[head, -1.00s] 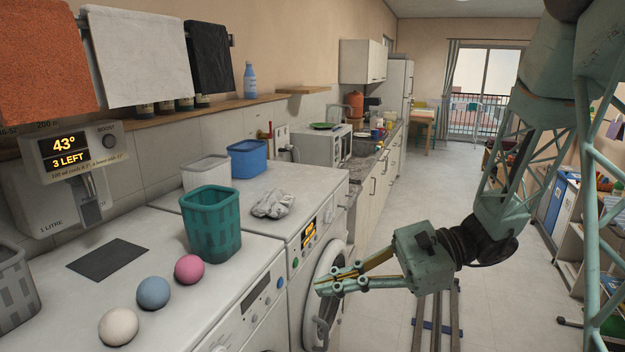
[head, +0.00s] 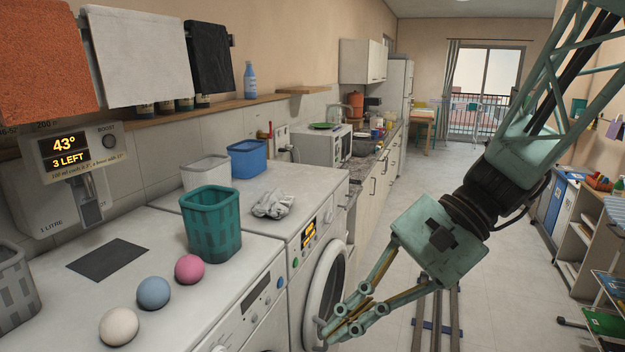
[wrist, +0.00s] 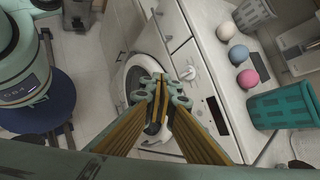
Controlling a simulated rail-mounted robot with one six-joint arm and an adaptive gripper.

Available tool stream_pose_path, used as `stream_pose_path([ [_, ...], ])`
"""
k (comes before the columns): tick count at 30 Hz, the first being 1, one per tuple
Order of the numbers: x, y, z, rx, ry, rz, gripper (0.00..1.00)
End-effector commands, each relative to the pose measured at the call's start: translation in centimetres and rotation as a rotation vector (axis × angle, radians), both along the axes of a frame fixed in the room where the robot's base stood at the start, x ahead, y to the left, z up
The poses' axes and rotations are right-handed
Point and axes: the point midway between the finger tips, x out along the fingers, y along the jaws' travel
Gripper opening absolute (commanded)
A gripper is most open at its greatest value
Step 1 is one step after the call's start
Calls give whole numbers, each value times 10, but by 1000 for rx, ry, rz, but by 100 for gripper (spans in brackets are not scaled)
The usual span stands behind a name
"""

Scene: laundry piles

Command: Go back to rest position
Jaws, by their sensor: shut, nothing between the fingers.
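My gripper (head: 343,333) is in front of the washing machine (head: 322,285) with the round door, its fingers pointing down and to the left. The fingers are shut with nothing between them. In the wrist view my gripper (wrist: 160,88) shows its fingertips together, over the round door (wrist: 148,80) in the picture. I cannot tell whether the fingertips touch the door or its handle.
On the machine tops are a teal basket (head: 212,222), a crumpled grey cloth (head: 272,204), a blue basket (head: 248,158), a white basket (head: 206,171) and pink (head: 189,269), blue (head: 153,292) and white (head: 118,326) balls. Shelves (head: 590,245) stand at right.

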Motion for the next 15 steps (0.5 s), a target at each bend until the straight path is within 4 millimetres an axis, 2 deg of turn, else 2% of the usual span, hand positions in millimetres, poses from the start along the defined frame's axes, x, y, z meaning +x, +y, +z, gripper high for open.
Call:
stream_pose_path([
  [15, -54, -30, 10, -195, -181, 158, 0],
])
